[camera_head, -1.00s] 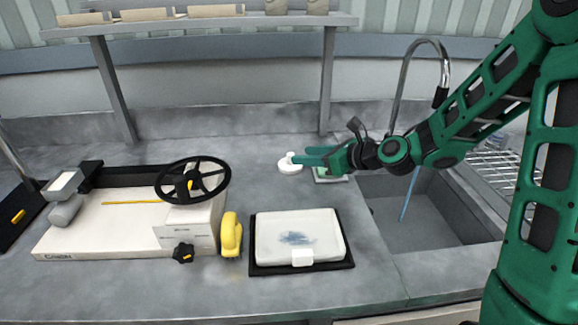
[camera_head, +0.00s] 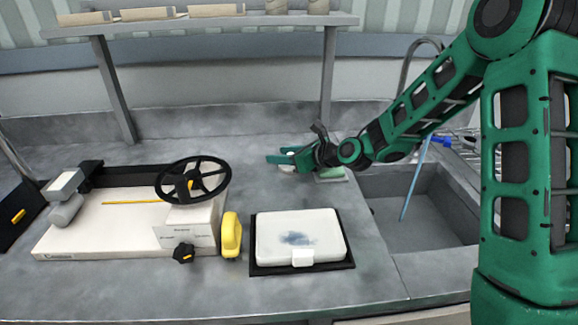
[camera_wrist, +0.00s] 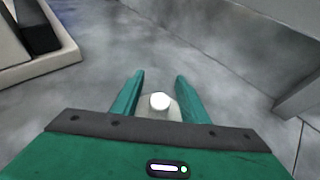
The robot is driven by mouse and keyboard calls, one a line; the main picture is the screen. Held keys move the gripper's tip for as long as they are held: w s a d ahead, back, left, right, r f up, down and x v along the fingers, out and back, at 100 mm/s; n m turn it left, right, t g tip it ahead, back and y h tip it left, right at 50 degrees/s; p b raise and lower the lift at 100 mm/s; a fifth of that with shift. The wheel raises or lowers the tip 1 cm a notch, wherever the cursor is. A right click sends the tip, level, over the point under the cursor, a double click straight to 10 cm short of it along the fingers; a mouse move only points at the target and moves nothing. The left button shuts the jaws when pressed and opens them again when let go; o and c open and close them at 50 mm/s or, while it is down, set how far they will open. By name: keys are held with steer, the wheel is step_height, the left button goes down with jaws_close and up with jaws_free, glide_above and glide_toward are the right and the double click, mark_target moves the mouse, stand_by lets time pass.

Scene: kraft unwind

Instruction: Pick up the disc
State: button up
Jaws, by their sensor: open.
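The disc (camera_wrist: 160,102) is white with a raised round knob and lies on the grey counter. In the wrist view its knob shows between the two green fingers of my gripper (camera_wrist: 159,88), and its base is partly hidden by my gripper. In the head view the disc (camera_head: 287,168) is mostly covered by my gripper (camera_head: 280,155). My gripper is open, with a finger on each side of the knob. I cannot tell whether either finger touches the disc.
A cream machine (camera_head: 130,222) with a black handwheel (camera_head: 193,180) stands at the left. A yellow-handled brush (camera_head: 231,235) and a white case on a black tray (camera_head: 300,268) lie in front. A sink (camera_head: 415,215) is at the right. A shelf post (camera_head: 327,80) rises behind.

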steer(key=shift+c, duration=0.2)
jaws_close()
